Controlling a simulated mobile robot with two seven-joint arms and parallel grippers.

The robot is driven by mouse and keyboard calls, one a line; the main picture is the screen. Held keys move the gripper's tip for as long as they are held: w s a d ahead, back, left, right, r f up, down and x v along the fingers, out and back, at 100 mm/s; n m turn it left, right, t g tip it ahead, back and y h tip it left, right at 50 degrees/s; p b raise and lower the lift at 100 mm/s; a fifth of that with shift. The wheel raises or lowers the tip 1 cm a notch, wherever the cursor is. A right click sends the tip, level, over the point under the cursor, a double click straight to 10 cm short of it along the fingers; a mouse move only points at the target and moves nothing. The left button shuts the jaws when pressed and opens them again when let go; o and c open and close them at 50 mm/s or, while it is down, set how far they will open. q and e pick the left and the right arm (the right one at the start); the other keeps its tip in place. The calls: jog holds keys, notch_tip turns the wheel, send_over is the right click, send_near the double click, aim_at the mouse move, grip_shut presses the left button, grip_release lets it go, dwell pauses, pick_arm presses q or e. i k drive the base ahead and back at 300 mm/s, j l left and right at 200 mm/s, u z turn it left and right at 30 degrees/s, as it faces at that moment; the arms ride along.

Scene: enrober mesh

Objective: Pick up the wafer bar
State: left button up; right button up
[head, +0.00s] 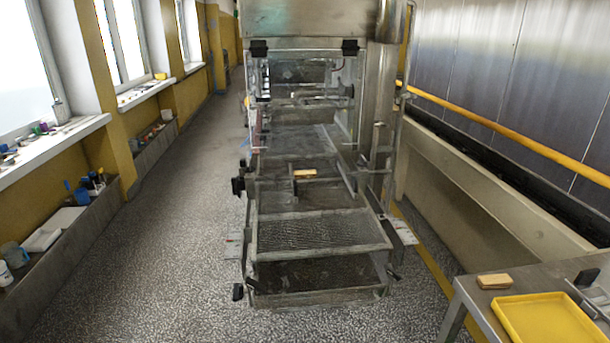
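A small tan-orange bar, which looks like the wafer bar (304,173), lies flat on the enrober's belt section in the middle of the head view. It lies crosswise, well behind the front mesh (322,231). Nothing covers it, but it is too small for detail. Neither of my grippers shows in this view.
A metal table (462,292) at the lower right bears a yellow tray (548,318), a tan block (494,281) and a dark-handled tool (587,278). The enrober frame (252,215) has side rails and posts. The speckled floor (180,250) on the left is clear.

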aim_at(304, 174)
jog(key=i+j+z, duration=0.15)
jog(key=i+j, duration=0.85)
jog(key=z, duration=1.15)
